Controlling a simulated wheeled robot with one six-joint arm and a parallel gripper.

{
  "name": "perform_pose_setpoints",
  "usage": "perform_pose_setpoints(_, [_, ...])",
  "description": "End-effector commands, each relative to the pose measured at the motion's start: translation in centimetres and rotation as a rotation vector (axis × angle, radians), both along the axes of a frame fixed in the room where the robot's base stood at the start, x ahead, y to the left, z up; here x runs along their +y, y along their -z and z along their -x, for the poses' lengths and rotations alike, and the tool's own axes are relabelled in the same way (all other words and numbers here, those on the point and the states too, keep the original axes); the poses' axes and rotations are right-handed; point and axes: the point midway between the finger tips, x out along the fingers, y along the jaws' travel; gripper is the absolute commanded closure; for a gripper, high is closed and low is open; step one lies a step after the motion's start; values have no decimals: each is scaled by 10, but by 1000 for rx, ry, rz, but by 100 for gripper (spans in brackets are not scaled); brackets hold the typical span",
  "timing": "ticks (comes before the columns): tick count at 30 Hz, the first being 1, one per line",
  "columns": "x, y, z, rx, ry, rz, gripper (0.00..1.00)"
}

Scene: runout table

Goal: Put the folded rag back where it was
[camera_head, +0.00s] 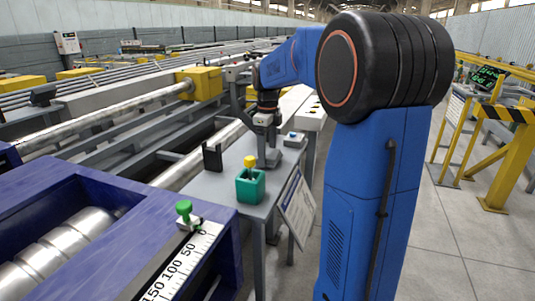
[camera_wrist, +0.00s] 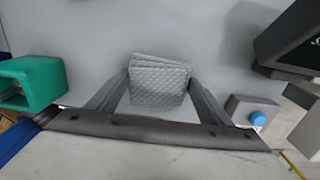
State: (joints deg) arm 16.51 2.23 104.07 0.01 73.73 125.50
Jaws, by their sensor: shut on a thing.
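The folded rag (camera_wrist: 159,84) is a light grey, quilted, layered pad. In the wrist view it sits between the two fingers of my gripper (camera_wrist: 160,78), which is shut on it. Its far edge shows past the fingertips, over the grey tabletop. I cannot tell whether the rag touches the table. In the head view my gripper (camera_head: 268,154) points down low over the small grey table (camera_head: 222,187). The rag cannot be made out clearly in that view.
A green open box (camera_head: 250,186) with a yellow-topped item stands at the table's near end; the box also shows in the wrist view (camera_wrist: 45,75). A black bracket (camera_head: 212,157) stands left of my gripper. A small blue-button box (camera_wrist: 252,112) and a dark screen (camera_wrist: 290,40) are at right.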

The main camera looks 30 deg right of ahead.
Motion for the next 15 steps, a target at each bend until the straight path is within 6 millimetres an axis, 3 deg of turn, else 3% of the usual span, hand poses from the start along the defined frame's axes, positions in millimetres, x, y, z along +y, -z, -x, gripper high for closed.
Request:
perform_pose_setpoints(13, [0,9,0,0,0,0,48])
perform_pose_setpoints(14, [0,9,0,0,0,0,19])
perform_pose_setpoints(15, [0,9,0,-1,0,1,10])
